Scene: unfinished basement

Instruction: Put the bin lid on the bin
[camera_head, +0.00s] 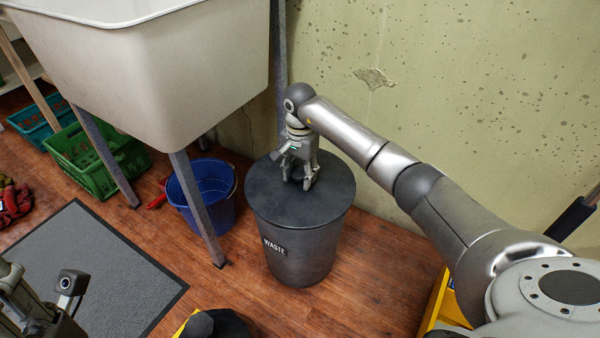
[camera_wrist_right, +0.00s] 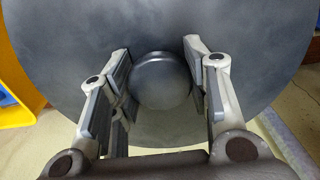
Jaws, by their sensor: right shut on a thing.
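The dark grey bin lid (camera_head: 265,195) is round and lies level across the top of the dark grey bin (camera_head: 305,262), which stands upright and reads "WASTE". The lid covers the bin's opening and looks roughly centred; I cannot tell whether it touches the rim all round. My right gripper (camera_head: 300,184) points down at the lid's middle and is shut on its round knob. In the right wrist view the knob (camera_wrist_right: 161,82) is between the two fingers (camera_wrist_right: 163,85). Part of my left gripper (camera_head: 30,310) shows at the lower left; its fingertips are not clear.
A blue bucket (camera_head: 208,192) stands left of the bin, behind a leg of the white sink (camera_head: 160,80). Green crate (camera_head: 95,165) and grey mat (camera_head: 95,265) are farther left. A concrete wall (camera_head: 450,90) is behind. A yellow container (camera_head: 438,305) is at lower right.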

